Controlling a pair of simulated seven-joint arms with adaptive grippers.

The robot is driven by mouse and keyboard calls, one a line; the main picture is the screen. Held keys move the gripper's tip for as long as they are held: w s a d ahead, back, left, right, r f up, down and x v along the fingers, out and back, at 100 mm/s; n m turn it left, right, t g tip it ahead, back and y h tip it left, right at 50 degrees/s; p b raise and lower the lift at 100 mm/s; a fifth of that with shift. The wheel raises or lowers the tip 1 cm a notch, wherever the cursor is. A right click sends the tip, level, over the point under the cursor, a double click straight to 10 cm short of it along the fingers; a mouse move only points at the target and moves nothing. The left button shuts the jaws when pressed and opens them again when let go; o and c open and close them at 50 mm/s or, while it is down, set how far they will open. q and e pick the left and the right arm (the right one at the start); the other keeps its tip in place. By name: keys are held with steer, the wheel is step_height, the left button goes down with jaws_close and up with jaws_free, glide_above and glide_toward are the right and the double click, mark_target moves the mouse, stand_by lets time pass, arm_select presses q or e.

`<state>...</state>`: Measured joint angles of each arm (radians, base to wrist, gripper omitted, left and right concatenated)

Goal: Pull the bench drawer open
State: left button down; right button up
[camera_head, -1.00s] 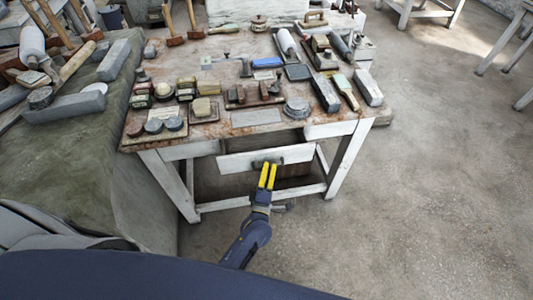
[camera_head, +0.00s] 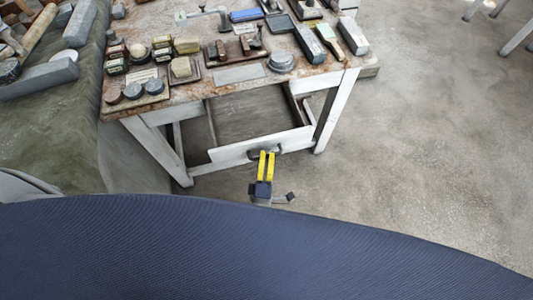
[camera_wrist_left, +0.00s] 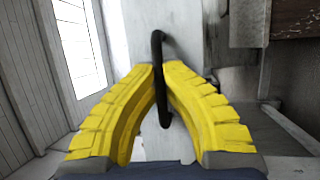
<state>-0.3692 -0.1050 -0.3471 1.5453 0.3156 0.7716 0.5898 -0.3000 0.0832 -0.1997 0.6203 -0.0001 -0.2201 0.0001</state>
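The bench drawer (camera_head: 297,141) has a whitish front and is pulled well out from under the bench. Its interior shows bare wood and looks empty. A dark bar handle (camera_head: 252,154) is on its front; in the left wrist view the handle (camera_wrist_left: 158,42) stands upright between two fingers. My left gripper (camera_head: 267,155), with yellow fingers, is at the handle. In the left wrist view the gripper (camera_wrist_left: 162,68) has its fingertips closed in on both sides of the handle. My right gripper is not in view.
The white-legged bench (camera_head: 335,108) carries tools, blocks and small tins on its top. A green cloth-covered surface (camera_head: 60,135) with stone blocks stands at the left.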

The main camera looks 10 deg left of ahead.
arm_select(q)
steer(key=shift+w+d+r, duration=0.1)
steer(key=shift+d+r, duration=0.05)
steer(key=shift+d, duration=0.05)
steer(key=c, duration=1.5)
jaws_free()
steer(key=shift+a, duration=0.1)
